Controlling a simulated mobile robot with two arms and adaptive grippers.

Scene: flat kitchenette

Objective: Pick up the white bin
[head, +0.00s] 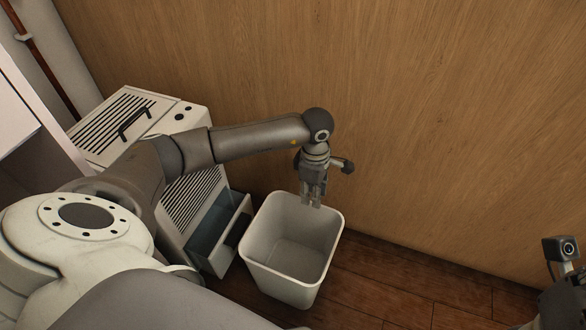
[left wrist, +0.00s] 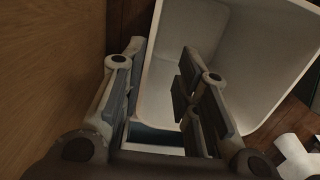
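The white bin (head: 287,291) stands upright and empty on the floor near the wooden wall. It also fills the upper right of the left wrist view (left wrist: 235,60). My left gripper (head: 312,201) points down at the bin's far rim. In the left wrist view my left gripper (left wrist: 160,80) is open, its fingers well apart. One finger is over the bin's opening and the other is outside, with the rim between them. I cannot tell whether either finger touches the wall. Part of my right arm's end (head: 566,285) shows at the right edge; its fingers cannot be made out.
A white slatted cabinet (head: 112,118) with an open drawer (head: 222,238) stands close to the left of the bin. The wooden wall (head: 430,110) is just behind the bin and gripper. The wooden floor (head: 400,290) to the right of the bin is clear.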

